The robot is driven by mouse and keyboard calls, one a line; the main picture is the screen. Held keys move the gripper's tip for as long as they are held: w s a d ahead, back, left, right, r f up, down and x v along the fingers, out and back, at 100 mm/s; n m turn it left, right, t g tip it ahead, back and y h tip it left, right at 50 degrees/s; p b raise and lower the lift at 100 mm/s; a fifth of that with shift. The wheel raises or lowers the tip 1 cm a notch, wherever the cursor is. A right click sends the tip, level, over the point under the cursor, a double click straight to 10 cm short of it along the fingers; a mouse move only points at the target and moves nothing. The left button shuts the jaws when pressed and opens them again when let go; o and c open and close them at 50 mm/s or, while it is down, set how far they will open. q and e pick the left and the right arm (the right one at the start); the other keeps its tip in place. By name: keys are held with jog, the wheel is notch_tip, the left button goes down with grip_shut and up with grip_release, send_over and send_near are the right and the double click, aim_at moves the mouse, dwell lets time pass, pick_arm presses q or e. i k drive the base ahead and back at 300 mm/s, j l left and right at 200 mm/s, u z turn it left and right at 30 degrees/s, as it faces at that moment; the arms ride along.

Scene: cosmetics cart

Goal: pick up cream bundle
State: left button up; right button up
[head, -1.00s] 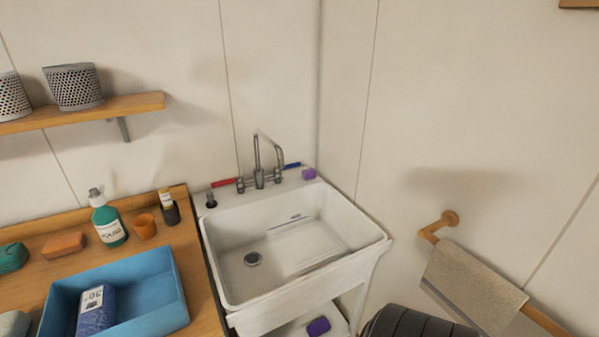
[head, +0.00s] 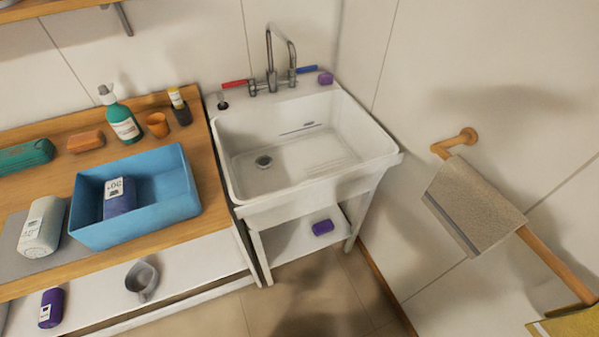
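A pale, cream-grey bundle (head: 42,227) with a white label lies on a grey mat (head: 50,264) at the left of the wooden counter. It is just left of a blue open box (head: 150,225). A dark blue bundle (head: 119,198) with a white label is inside that box. Neither of my grippers shows in the head view.
A green pump bottle (head: 122,120), an orange cup (head: 157,124) and an orange block (head: 86,141) stand behind the box. Right of the wooden counter (head: 215,196) is a white sink (head: 300,160). A purple bundle (head: 51,308) and a grey mug (head: 141,280) are on the lower shelf.

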aim_at(40, 236)
jog(key=u, duration=1.95)
jog(key=j+z, duration=0.2)
jog(key=l, duration=0.05)
